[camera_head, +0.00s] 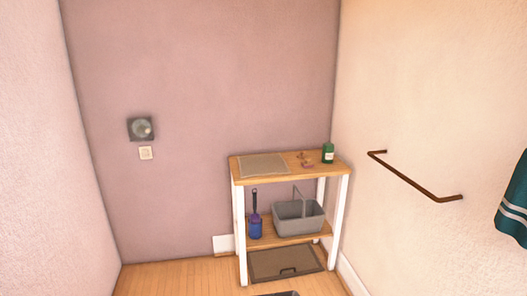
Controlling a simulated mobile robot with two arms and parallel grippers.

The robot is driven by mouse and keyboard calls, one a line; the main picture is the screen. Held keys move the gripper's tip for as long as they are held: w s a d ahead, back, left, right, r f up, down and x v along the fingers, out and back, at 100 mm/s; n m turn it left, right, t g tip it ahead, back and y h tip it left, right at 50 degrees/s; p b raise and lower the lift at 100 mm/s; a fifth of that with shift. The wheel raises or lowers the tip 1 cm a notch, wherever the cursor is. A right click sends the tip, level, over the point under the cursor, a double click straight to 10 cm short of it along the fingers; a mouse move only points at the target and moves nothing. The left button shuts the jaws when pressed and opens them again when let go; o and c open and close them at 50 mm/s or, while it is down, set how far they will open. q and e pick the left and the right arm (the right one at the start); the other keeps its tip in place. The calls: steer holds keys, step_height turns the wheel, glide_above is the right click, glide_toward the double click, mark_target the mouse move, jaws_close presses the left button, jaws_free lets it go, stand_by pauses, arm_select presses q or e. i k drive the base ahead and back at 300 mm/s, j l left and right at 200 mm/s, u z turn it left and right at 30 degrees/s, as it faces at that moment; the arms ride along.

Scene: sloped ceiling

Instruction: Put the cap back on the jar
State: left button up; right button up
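A small green jar (328,154) with a pale label stands upright at the right end of the wooden shelf unit's top (226,158). Its top is too small to tell whether a cap is on it. Two or so small pinkish-brown items (306,164) lie on the top just left of the jar. I cannot tell whether one of them is the cap. Neither of my grippers is in view.
A flat beige mat (263,166) covers the top's left part. Below are a grey basket (298,218), a blue-purple container (254,226) and a floor-level tray (286,263). A towel bar (415,179) juts from the right wall. The floor left of the unit is clear.

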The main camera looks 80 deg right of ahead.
mark_target(328, 148)
steer(key=z, duration=3.25)
